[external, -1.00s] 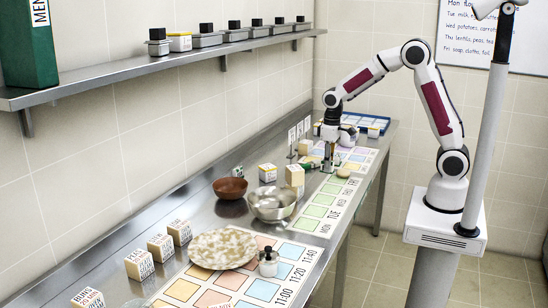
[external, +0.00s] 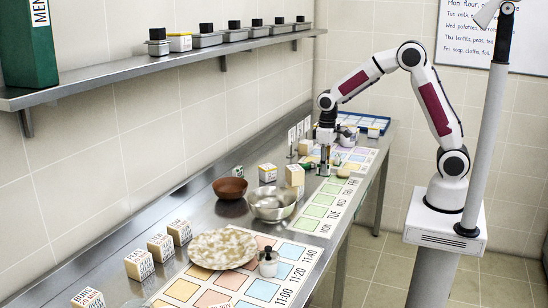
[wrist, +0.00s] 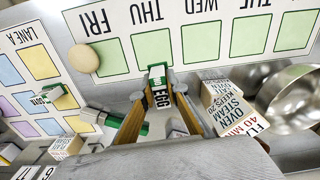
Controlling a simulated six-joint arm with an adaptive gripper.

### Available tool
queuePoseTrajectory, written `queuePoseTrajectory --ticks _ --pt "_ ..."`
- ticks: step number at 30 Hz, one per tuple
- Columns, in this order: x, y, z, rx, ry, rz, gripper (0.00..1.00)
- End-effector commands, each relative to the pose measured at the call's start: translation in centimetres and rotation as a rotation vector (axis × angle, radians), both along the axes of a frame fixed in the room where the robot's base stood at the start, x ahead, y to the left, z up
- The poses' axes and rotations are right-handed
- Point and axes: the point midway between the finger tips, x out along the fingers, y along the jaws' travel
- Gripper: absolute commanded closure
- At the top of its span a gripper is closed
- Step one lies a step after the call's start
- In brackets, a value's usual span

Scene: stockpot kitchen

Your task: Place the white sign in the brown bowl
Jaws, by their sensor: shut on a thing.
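The brown bowl (external: 230,188) stands on the steel counter left of my gripper and looks empty; it is out of the wrist view. Several small white signs stand upright at the back of the counter, one of them here (external: 291,137), behind my gripper and apart from it. My gripper (external: 324,168) is low over the counter beside the printed mat. In the wrist view my gripper (wrist: 161,105) is shut on a small green piece with a white label reading EGG (wrist: 158,88). Whether that piece touches the counter I cannot tell.
A steel bowl (external: 272,204) and wooden labelled blocks (external: 295,175) stand between my gripper and the brown bowl. A round tan piece (wrist: 83,60) lies on the mat. A speckled plate (external: 222,249) is nearer the camera.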

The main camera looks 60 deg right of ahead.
Motion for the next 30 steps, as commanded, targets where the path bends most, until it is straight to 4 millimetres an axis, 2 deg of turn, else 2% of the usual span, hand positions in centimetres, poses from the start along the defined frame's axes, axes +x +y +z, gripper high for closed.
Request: queuePoseTrajectory --ticks 5,9,15,20,30 --pt "-0.6 3.4 1.6 0.001 -0.003 0.063 1.0" --pt "-2.0 6.1 3.0 0.001 -0.002 0.084 1.0" --pt "-4.5 8.8 4.5 0.001 -0.001 0.056 1.0" --pt "-5.5 8.7 4.5 0.001 0.002 -0.013 1.0" --pt "-5.7 8.6 4.4 0.002 0.0 -0.052 1.0"
